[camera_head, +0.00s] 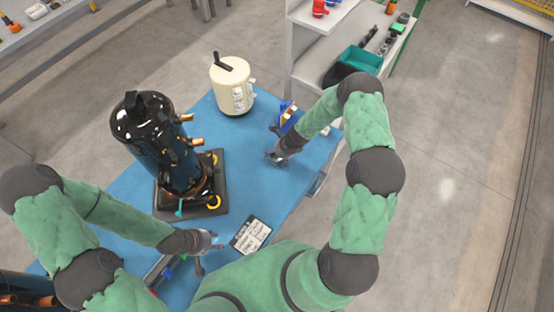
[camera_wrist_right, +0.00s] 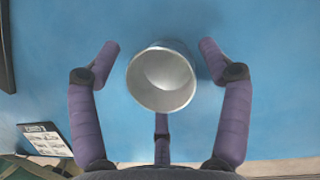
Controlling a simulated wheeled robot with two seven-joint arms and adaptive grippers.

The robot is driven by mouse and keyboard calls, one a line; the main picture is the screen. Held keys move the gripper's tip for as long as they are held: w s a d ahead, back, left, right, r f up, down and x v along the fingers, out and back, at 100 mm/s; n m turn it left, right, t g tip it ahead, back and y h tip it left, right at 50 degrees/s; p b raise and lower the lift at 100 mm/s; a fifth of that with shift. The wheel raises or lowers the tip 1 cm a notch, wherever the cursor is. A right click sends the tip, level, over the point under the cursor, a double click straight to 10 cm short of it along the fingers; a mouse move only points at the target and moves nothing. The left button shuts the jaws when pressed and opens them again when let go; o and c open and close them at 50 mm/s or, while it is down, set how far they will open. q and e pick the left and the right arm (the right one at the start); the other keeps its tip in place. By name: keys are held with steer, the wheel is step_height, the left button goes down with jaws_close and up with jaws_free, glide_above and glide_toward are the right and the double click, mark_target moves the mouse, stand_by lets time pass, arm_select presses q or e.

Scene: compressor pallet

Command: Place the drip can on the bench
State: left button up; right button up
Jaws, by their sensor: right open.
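The drip can (camera_wrist_right: 162,78) is a pale grey, open-topped can in the right wrist view. Its mouth faces the camera, with the blue bench (camera_wrist_right: 262,95) behind it; whether its base touches the bench is unclear. My right gripper (camera_wrist_right: 160,65) is open, its purple-grey fingers spread around the can with visible gaps at left and right. In the head view my right gripper (camera_head: 276,156) is low over the bench's right part, and I cannot make out the can there. My left gripper (camera_head: 208,250) is at the bench's near side, fingers apart, with nothing visible between them.
A black compressor (camera_head: 150,130) stands on a dark pallet (camera_head: 207,205) at left. A cream canister (camera_head: 231,88) stands at the back. A blue item (camera_head: 287,116) is just beyond my right gripper. A label card (camera_head: 250,236) lies near my left gripper.

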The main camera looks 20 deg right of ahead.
steer(key=shift+r, duration=0.1)
steer(key=c, duration=1.2)
